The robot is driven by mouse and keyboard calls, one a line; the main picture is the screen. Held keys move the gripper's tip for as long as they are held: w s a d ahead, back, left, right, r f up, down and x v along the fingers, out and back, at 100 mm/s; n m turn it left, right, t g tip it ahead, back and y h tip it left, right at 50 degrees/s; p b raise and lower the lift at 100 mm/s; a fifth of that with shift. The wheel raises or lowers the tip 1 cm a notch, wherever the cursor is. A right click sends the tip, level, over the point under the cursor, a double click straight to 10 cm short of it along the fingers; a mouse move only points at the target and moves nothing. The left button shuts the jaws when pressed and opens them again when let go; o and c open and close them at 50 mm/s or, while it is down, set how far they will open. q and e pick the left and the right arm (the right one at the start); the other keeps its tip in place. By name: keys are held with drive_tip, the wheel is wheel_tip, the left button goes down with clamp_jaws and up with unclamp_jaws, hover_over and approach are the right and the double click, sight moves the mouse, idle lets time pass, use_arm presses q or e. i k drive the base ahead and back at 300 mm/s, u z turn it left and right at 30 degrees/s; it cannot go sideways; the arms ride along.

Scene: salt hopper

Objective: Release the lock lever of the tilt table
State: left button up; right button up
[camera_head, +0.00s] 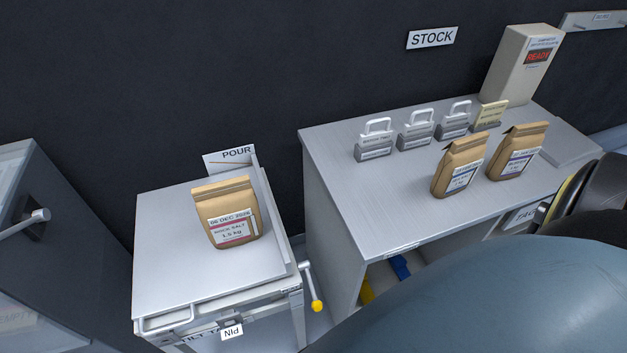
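The tilt table (160,245) stands at the lower left, its flat grey top carrying a brown paper bag (226,212) labelled as rock salt. A lever with a yellow knob (316,304) hangs at the table's right side, pointing down, and looks like the lock lever. A "PIN" tag (231,331) and a pale loop handle (165,318) are on the table's front edge. Neither of my grippers shows. Parts of my own arm fill the lower right and hide what lies behind them.
A grey bench (345,190) stands to the right with two brown bags (459,166) (517,151), several handled weights (376,139) and a beige box (520,65) with a red display. A dark cabinet (60,250) with a lever handle stands left. A narrow gap separates table and bench.

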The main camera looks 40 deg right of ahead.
sight(312, 287)
drive_tip(key=u, duration=1.45)
drive_tip(key=k, duration=0.95)
drive_tip(key=z, duration=1.55)
